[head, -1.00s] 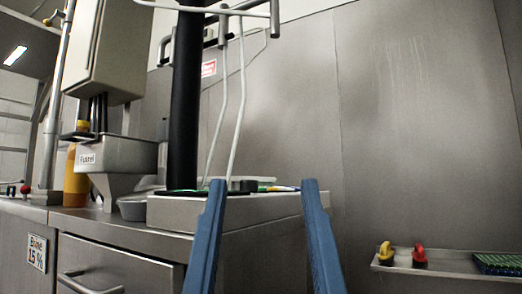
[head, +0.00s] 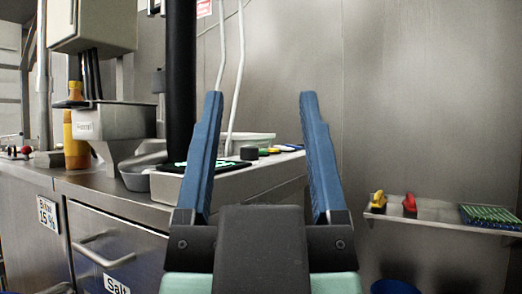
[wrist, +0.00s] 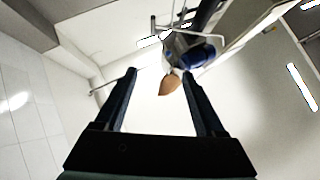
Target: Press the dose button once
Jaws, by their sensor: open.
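A low metal control box (head: 240,181) sits on the steel counter, with a dark display (head: 193,166) showing green marks. Along its top are a black knob (head: 249,153) and small controls with green, yellow and blue colour. I cannot read which one is the dose button. My gripper (head: 260,95) points upward with its two blue fingers wide apart and nothing between them. In the head view the controls show behind and between the fingers, with no visible contact. In the wrist view the open fingers (wrist: 158,72) point toward the ceiling; no buttons show there.
A black column (head: 182,80) rises behind the box. A metal funnel hopper (head: 115,122), an orange bottle (head: 77,140) and a grey bowl (head: 145,178) stand left. A wall shelf (head: 440,221) at right holds yellow and red items and a green rack. The wrist view shows a blue-and-white overhead fitting (wrist: 190,50).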

